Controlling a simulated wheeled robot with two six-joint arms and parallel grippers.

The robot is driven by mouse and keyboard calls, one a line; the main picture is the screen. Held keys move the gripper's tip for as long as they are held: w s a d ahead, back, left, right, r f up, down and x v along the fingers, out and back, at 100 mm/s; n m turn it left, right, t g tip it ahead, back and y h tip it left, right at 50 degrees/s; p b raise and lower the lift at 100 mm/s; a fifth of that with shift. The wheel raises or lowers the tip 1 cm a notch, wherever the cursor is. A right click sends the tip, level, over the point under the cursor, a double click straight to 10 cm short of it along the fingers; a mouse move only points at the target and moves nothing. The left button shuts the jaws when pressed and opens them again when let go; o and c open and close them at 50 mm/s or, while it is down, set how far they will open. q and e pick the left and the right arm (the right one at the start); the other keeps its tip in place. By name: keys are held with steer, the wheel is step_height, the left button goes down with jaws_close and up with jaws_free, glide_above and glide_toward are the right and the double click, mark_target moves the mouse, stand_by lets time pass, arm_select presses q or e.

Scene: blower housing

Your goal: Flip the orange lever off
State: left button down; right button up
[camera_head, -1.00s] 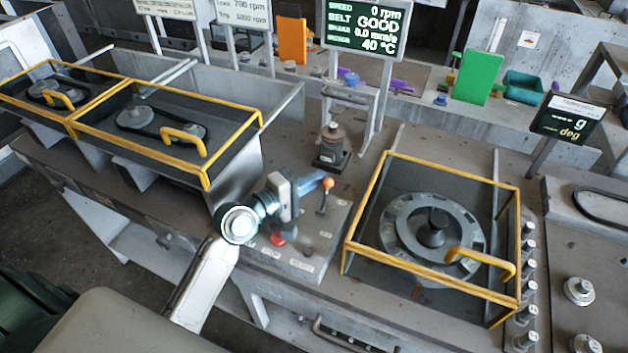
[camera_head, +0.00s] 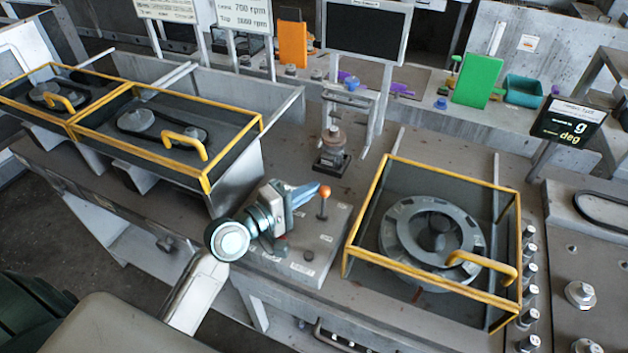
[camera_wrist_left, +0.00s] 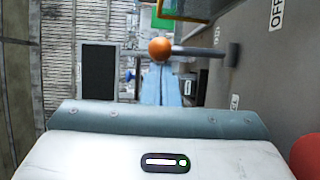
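The lever has an orange ball knob (camera_head: 325,191) on a grey shaft that rises from a grey sloped control panel (camera_head: 335,232). My left gripper (camera_head: 312,189) has its blue fingers together, with the tips close beside the knob on its left. In the left wrist view the knob (camera_wrist_left: 160,47) is just beyond the fingertips (camera_wrist_left: 160,72), with its shaft running to the right. I cannot tell whether they touch. An OFF label (camera_wrist_left: 278,13) is at the upper right there. My right gripper is not in view.
The display (camera_head: 366,30) behind the panel is dark. A yellow-framed guard (camera_head: 362,212) around a round blower housing (camera_head: 405,240) stands right of the panel. A motor-like part (camera_head: 333,145) stands behind the lever. A red button (camera_wrist_left: 306,157) sits near my left wrist.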

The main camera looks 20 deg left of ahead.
arm_select(q)
steer(key=shift+s+f, duration=0.15)
steer(key=shift+s, duration=0.8)
steer(key=shift+s+f, duration=0.2)
steer(key=shift+s, duration=0.25)
steer(key=shift+s+a+f, duration=0.1)
steer(key=shift+s+a, duration=0.1)
steer(key=shift+s, duration=0.25)
steer(key=v, duration=0.8)
steer(key=shift+v, duration=0.9)
